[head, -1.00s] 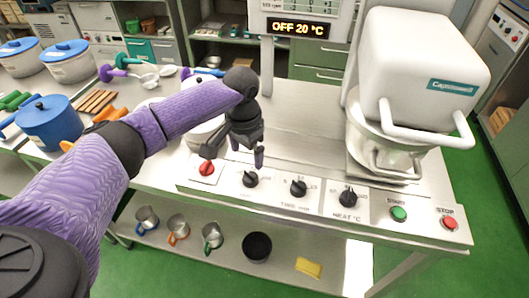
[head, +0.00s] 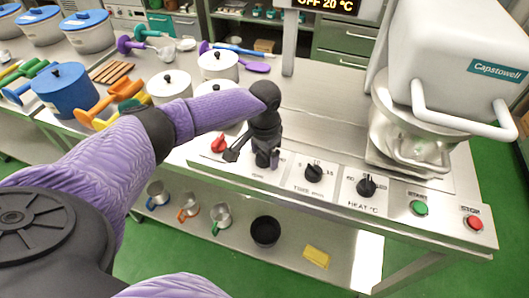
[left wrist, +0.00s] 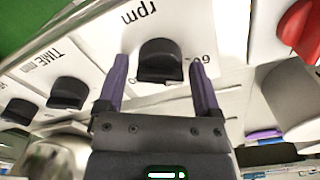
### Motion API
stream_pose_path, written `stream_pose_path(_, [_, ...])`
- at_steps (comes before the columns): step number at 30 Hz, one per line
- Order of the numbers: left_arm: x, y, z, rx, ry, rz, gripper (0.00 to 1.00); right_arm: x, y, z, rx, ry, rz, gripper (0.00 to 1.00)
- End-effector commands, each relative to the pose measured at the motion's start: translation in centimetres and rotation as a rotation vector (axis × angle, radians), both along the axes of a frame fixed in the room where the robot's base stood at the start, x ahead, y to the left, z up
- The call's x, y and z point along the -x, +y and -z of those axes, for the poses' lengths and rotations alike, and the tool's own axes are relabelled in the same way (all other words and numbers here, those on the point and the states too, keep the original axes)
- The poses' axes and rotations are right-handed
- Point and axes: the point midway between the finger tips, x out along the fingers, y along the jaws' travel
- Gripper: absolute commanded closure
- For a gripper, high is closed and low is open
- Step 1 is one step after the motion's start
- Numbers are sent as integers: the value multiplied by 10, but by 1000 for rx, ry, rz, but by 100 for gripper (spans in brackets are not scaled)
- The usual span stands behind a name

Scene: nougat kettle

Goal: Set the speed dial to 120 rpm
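The speed dial (left wrist: 160,58) is a black knob on a white plate marked "rpm", upside down in the left wrist view. A "60" mark shows beside it. My left gripper (left wrist: 158,68) is open, with one purple finger on each side of the knob. Small gaps seem to show between fingers and knob; I cannot tell whether either touches. In the head view my left gripper (head: 254,158) is over the panel and largely hides this dial. The dial's exact setting cannot be read. My right gripper is not in view.
The time dial (head: 313,172), heat dial (head: 366,186), green start button (head: 419,208) and red stop button (head: 474,223) run rightward along the panel. A red knob (head: 219,143) is just left of my gripper. The white kettle machine (head: 455,70) stands behind at right.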

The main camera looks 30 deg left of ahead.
Motion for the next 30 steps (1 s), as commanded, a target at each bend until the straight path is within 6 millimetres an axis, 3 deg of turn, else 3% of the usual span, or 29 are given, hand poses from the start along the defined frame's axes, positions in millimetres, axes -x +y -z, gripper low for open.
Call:
stream_pose_path(1, [0, 0, 0, 0, 0, 0, 29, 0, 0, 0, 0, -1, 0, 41])
stream_pose_path(11, [0, 0, 0, 0, 0, 0, 98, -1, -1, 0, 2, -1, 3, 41])
stream_pose_path(20, [0, 0, -1, 1, 0, 42, 99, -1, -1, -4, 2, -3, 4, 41])
stream_pose_path(30, [1, -1, -2, 3, 1, 284, 99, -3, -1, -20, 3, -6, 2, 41])
